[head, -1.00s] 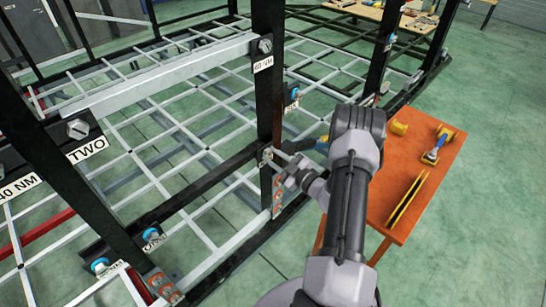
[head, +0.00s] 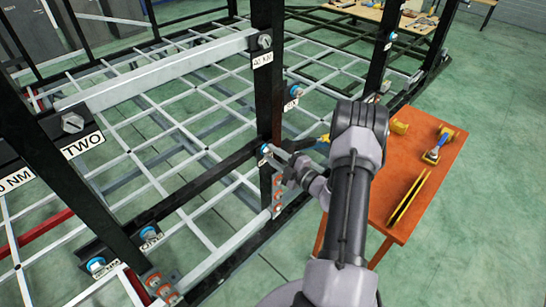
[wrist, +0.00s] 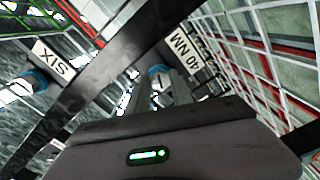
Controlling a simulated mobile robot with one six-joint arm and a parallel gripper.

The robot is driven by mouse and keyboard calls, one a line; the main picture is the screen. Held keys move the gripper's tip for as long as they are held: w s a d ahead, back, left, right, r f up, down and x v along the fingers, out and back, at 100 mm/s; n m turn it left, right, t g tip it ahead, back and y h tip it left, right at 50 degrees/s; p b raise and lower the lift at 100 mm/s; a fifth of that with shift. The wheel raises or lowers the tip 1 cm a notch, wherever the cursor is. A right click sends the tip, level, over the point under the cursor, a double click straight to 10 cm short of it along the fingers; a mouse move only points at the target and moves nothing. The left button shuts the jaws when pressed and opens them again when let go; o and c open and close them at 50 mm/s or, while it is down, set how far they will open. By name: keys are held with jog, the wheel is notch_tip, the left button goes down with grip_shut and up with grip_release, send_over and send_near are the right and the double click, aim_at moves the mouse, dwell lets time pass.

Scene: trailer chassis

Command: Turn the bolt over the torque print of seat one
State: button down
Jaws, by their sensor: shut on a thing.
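My gripper (head: 272,154) is at a blue-collared bolt (head: 265,149) on the black upright post. In the wrist view my gripper (wrist: 155,92) has its jaws shut on the bolt (wrist: 158,70), beside a white print (wrist: 187,52) reading 40 NM. The jaws hide most of the bolt head. At lower left in the head view a plate reading ONE (head: 152,241) sits by a blue-collared bolt (head: 148,232). A further NM print (head: 107,272), its number unclear, lies by another blue-collared bolt (head: 96,264).
A plate reading SIX (wrist: 50,62) is left of the jaws, with a black bar between. A bolt at seat TWO (head: 83,146) is at left. An orange table (head: 425,190) with tools stands right. Black posts and grey grid bars surround the gripper.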

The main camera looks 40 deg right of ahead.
jog(key=n+b, duration=0.1)
jog(key=n, duration=0.3)
jog(key=shift+n, duration=0.3)
jog(key=n+b, duration=0.2)
jog(key=n, duration=0.2)
jog(key=shift+n, duration=0.3)
jog(key=n+b, duration=0.2)
jog(key=n, duration=0.1)
jog(key=shift+n, duration=0.3)
jog(key=n+b, duration=0.3)
jog(key=n, duration=0.1)
jog(key=shift+n+b, duration=0.3)
jog(key=shift+b, duration=0.05)
jog(key=n+b, duration=0.4)
jog(key=shift+n, duration=0.3)
jog(key=n+b, duration=0.4)
jog(key=b, duration=0.1)
jog(key=shift+a, duration=0.1)
jog(key=n+b, duration=0.5)
jog(key=b, duration=0.1)
jog(key=shift+r+n+b, duration=0.1)
jog(key=shift+n+b, duration=0.9)
jog(key=shift+b, duration=0.1)
jog(key=shift+r, duration=0.15)
